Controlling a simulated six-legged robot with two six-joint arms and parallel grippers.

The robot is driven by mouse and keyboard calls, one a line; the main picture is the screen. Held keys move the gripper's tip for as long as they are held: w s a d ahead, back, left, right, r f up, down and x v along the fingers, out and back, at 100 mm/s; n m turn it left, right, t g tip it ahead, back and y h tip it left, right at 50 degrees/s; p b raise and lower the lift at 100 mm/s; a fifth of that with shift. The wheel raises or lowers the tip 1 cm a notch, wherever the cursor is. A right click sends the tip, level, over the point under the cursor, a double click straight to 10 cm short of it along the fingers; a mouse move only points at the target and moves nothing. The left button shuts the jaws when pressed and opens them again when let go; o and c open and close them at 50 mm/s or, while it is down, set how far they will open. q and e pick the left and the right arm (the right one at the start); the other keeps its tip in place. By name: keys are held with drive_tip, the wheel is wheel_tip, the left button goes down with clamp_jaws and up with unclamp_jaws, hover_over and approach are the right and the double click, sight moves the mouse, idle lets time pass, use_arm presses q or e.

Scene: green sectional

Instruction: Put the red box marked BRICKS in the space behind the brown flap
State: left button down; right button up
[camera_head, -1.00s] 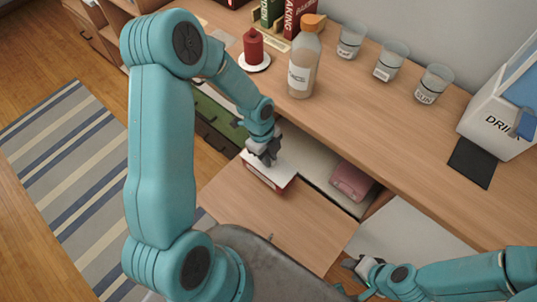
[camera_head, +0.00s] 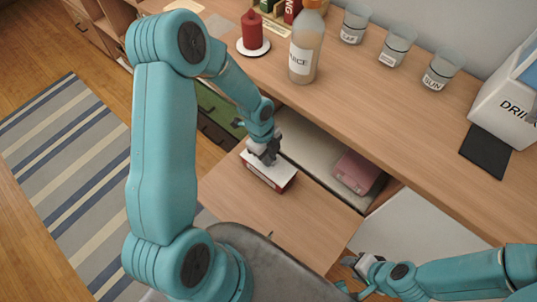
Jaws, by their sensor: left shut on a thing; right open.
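My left gripper (camera_head: 265,153) is shut on a box (camera_head: 274,176) with a pale top and a red side; its lettering is too small to read. The brown flap (camera_head: 275,218) is folded down as a flat wooden panel under the counter, and the held box is over its far edge, at the front of the opening. I cannot tell whether the box touches the flap. The pale space behind the flap (camera_head: 308,148) is open, with a dull pink box (camera_head: 356,172) in its right part. My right gripper (camera_head: 352,268) is open and empty at the lower right.
On the counter above stand a red candle (camera_head: 252,33), a bottle (camera_head: 305,50), several labelled cups (camera_head: 397,45) and a white drinks box (camera_head: 508,100) by a dark mat (camera_head: 486,150). The counter edge overhangs the space. A green drawer (camera_head: 215,108) is left of the opening.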

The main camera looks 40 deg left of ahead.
idle(0.4)
use_arm(q)
drive_tip(key=c, duration=1)
unclamp_jaws()
drive_tip(key=p+v, duration=0.3)
drive_tip(key=v, duration=1.3)
drive_tip(key=s+d+f+n+p, duration=0.2)
drive_tip(key=s+d+f+n, duration=0.1)
drive_tip(key=n, duration=0.4)
drive_tip(key=s+d+f+n+h+p, duration=0.1)
drive_tip(key=s+d+f+n+p, duration=0.2)
drive_tip(key=d+n, duration=0.4)
drive_tip(key=s+d+f+n+p, duration=0.2)
drive_tip(key=s+d+f+n, duration=0.2)
drive_tip(key=s+d+n, duration=0.2)
drive_tip(key=shift+d+f+n+t+h+p, duration=0.2)
drive_tip(key=shift+f+n+t+h+p, duration=0.1)
drive_tip(key=shift+n+p, duration=0.1)
